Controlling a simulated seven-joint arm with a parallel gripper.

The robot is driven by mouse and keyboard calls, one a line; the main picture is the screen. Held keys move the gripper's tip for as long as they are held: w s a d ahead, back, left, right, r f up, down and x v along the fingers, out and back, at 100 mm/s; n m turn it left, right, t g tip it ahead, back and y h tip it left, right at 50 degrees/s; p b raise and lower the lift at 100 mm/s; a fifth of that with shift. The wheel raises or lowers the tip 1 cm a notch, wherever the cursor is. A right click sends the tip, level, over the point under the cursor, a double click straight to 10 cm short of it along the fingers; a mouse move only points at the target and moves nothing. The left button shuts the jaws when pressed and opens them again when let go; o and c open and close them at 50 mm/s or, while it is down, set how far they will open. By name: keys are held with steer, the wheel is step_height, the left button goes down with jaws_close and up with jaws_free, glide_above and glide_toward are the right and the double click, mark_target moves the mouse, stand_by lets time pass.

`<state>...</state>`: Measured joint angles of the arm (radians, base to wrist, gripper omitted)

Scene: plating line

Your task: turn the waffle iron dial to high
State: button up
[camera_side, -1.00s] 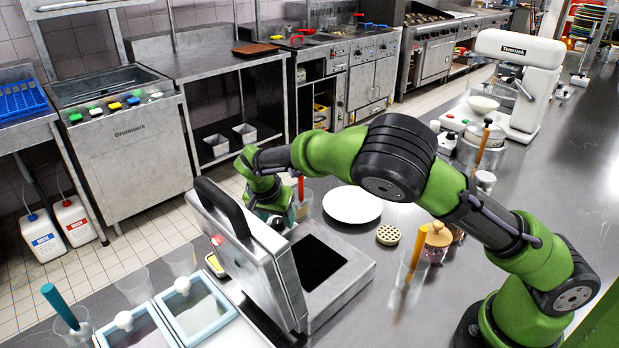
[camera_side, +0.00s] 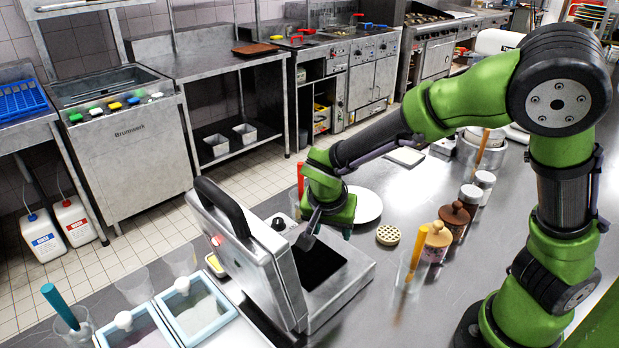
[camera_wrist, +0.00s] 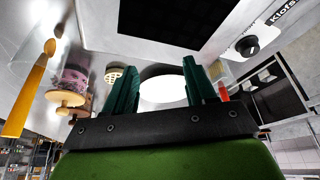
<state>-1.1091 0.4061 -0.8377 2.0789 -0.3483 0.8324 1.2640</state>
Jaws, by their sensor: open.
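The waffle iron (camera_side: 345,284) stands on the steel counter with its lid raised and its dark cooking plate bare. Its dial (camera_side: 279,224), a black knob on a pale surround, is on the far end of the base in the side view. The dial also shows at upper right in the wrist view (camera_wrist: 247,45), near a "Klofs" label; its setting is too small to read. My gripper (camera_wrist: 158,74) is open, with two dark green fingers apart and nothing between them. In the side view my gripper (camera_side: 309,236) hangs over the iron's back part, right of the dial and apart from it.
A white plate (camera_side: 369,207) lies just beyond my gripper. A round perforated piece (camera_side: 389,235), a glass with an orange-handled tool (camera_side: 411,268) and wooden-lidded jars (camera_side: 436,242) stand right of the iron. Blue-rimmed containers (camera_side: 195,308) stand at front left.

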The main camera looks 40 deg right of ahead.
steer(key=shift+s+d, duration=0.15)
steer(key=shift+s, duration=0.5)
